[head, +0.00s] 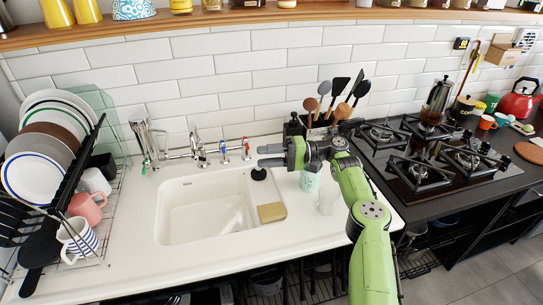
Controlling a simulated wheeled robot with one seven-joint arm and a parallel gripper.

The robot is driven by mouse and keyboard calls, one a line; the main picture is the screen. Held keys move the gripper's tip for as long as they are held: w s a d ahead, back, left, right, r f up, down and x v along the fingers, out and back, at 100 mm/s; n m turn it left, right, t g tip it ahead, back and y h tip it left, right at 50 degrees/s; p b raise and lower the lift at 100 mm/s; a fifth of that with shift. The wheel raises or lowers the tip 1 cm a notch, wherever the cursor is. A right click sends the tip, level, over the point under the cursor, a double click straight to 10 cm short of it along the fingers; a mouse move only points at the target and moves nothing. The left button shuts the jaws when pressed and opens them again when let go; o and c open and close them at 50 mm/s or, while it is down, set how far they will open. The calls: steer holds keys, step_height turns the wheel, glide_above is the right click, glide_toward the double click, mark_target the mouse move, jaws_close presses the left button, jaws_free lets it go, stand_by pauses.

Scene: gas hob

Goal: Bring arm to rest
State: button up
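My green arm reaches up from the bottom right of the head view and bends left over the counter. My gripper (268,155) is above the right part of the white sink (200,208), pointing left. Its fingers look slightly apart, with nothing visible between them, but the view is too small to be sure. A pale green cup (310,180) stands on the counter just below and behind my wrist, partly hidden. A clear glass (328,202) is beside my forearm.
A dish rack (75,185) with plates and mugs stands left. The gas hob (425,155), with a moka pot (436,101), is right. A shelf (200,20) runs above.

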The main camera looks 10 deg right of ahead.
steer(key=s+a+r+n+g+h+p, duration=0.2)
steer(key=s+a+r+n+h, duration=0.15)
steer(key=s+a+h, duration=0.35)
steer(key=s+a+r+n+g+h+p, duration=0.2)
steer(key=s+a+r+h, duration=0.15)
steer(key=s+a, duration=0.4)
steer(key=s+d+r+m+t+h+p, duration=0.2)
steer(key=s+d, duration=0.6)
steer(key=s, duration=0.4)
steer(key=s+d+r+m+t+h+p, duration=0.2)
steer(key=s+d+r+t+h, duration=0.3)
steer(key=s+d, duration=0.3)
steer(key=s+r+t+p, duration=0.1)
steer(key=s, duration=0.2)
steer(key=shift+s+d+r, duration=0.15)
steer(key=shift+s+r, duration=0.1)
steer(key=shift+s, duration=0.1)
